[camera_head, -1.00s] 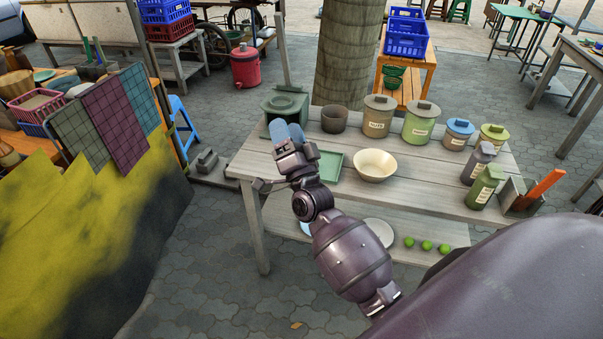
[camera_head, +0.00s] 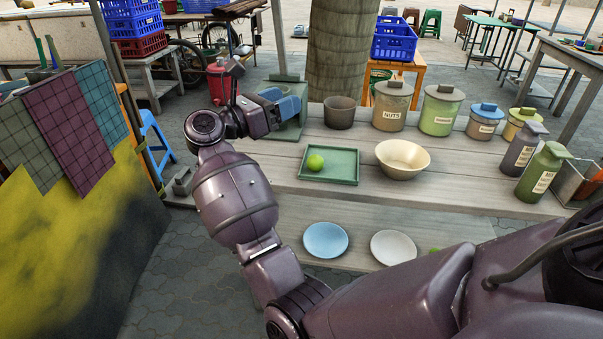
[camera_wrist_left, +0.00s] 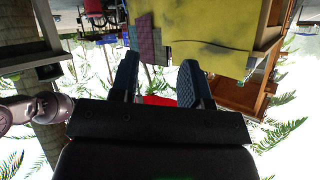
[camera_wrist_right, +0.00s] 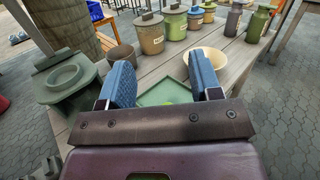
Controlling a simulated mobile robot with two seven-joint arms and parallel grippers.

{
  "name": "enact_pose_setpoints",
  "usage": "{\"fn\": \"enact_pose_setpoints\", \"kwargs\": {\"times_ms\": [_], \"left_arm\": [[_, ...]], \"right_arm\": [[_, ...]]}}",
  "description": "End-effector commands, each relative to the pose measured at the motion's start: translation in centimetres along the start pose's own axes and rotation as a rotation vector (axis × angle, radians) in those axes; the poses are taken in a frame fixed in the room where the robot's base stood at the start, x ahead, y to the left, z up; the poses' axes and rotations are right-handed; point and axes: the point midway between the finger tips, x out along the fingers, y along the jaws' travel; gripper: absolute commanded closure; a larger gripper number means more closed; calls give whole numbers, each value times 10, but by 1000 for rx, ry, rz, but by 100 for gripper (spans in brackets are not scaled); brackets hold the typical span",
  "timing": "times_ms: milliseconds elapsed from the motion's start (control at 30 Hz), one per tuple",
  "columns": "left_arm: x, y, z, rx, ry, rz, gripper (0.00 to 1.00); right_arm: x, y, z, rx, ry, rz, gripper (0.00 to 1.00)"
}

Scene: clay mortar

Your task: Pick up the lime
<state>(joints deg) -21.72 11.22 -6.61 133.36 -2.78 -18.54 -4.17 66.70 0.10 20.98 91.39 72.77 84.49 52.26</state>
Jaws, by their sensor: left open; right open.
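A round green lime (camera_head: 315,162) lies on the green tray (camera_head: 343,180), near its far left part, on the table top. My right gripper (camera_head: 283,98) is to the left of and beyond the tray, raised beside the green stove-like block, apart from the lime. In the right wrist view my right gripper (camera_wrist_right: 160,75) has its blue fingers spread with nothing between them. My left gripper (camera_wrist_left: 158,82) is open and empty in the left wrist view, away from the table. It is outside the head view.
A cream bowl (camera_head: 402,158) stands right of the tray, a brown pot (camera_head: 339,113) behind it. Lidded jars (camera_head: 393,106) line the back, bottles (camera_head: 541,172) the right. A blue plate (camera_head: 325,240) and a white plate (camera_head: 393,248) sit on the lower shelf.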

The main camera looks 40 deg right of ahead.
Motion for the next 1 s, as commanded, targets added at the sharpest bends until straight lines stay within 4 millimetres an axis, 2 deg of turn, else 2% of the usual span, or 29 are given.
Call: {"fn": "enact_pose_setpoints", "kwargs": {"times_ms": [33,267,300,400,500,633,1000], "left_arm": [[5,7,21,2,-35,14,57],[11,15,42,11,-66,33,57],[4,19,55,1,-99,35,57],[-5,23,70,-11,-136,37,57],[-10,25,76,-16,-153,37,57],[-11,25,76,-19,-150,35,57],[-10,24,77,-30,-130,30,57]], "right_arm": [[-10,14,-34,8,73,-9,42],[-38,38,-78,106,352,-75,42],[-39,38,-98,96,392,-95,42],[-44,38,-121,95,464,-126,42],[-45,38,-131,96,504,-145,42],[-38,36,-135,101,515,-151,42],[2,30,-157,101,511,-151,42]]}}
